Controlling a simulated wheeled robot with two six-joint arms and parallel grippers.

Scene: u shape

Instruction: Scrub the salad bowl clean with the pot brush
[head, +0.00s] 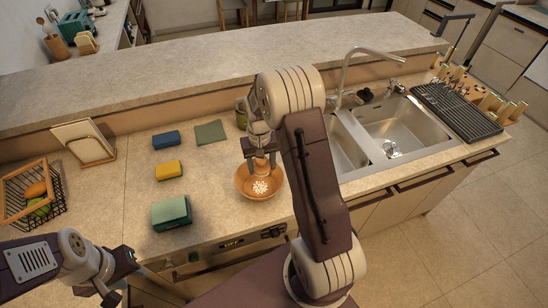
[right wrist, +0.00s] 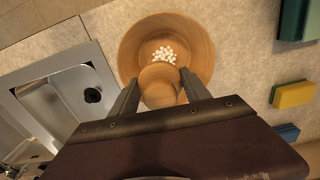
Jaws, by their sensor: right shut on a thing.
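The wooden salad bowl (head: 243,186) stands on the counter left of the sink, with a cluster of white specks on its inside bottom; it also shows in the right wrist view (right wrist: 200,45). My right gripper (head: 261,150) is over the bowl, shut on the pot brush (right wrist: 160,80), whose round wooden body shows between the fingers. The brush reaches down into the bowl beside the specks; its bristles are hidden, so contact with the bowl cannot be told. My left gripper (head: 116,280) is low at the left, in front of the counter, away from the bowl; its finger opening is unclear.
A wire basket (head: 30,195) holds fruit. The sink (head: 385,130) and faucet (head: 345,75) are to the right.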

